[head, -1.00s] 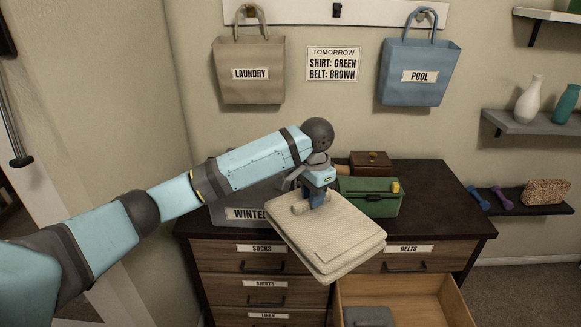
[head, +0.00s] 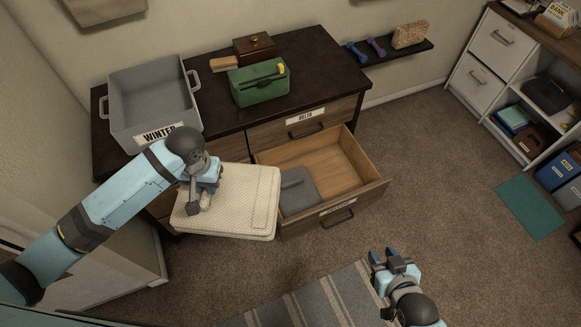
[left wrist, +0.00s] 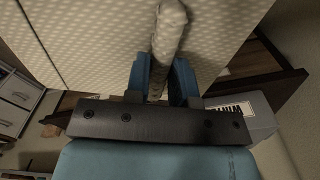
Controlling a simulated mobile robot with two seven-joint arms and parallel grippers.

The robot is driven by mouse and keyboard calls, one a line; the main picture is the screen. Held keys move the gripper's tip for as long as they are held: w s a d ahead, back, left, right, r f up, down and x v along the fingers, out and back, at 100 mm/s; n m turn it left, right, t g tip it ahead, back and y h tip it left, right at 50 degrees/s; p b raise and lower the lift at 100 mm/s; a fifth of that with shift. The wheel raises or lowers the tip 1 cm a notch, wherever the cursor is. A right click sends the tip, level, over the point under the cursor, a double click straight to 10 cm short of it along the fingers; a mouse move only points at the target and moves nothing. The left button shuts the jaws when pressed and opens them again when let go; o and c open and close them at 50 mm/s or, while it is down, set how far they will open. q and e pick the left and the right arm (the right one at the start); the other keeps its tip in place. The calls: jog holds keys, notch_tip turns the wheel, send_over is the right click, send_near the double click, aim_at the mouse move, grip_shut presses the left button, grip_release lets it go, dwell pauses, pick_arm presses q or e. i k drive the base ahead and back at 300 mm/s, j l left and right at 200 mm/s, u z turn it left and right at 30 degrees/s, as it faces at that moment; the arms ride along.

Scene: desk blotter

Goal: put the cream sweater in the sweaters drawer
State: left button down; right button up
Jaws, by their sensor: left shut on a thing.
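The cream sweater (head: 245,200) is a folded, textured stack, held roughly flat in front of the dresser, just left of the open drawer (head: 345,172). My left gripper (head: 203,192) is shut on its left part; in the left wrist view the fingers (left wrist: 163,82) pinch a raised fold of the sweater (left wrist: 100,38). The open drawer holds a grey folded item (head: 298,190) at its left side; its right side is bare. The label on its front is too small to read. My right gripper (head: 384,256) is empty, apparently open, low over the floor.
On the dresser top (head: 315,65) stand a grey WINTER bin (head: 150,98), a green box (head: 258,84) and a brown box (head: 254,47). The BELTS drawer (head: 290,124) above the open one is shut. A striped rug (head: 320,305) lies on the floor.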

aim_at(336, 180)
jog(key=k+u, duration=0.15)
jog(key=k, duration=0.45)
jog(key=u, duration=1.35)
jog(key=l+u, duration=0.1)
jog(key=l, duration=5.4)
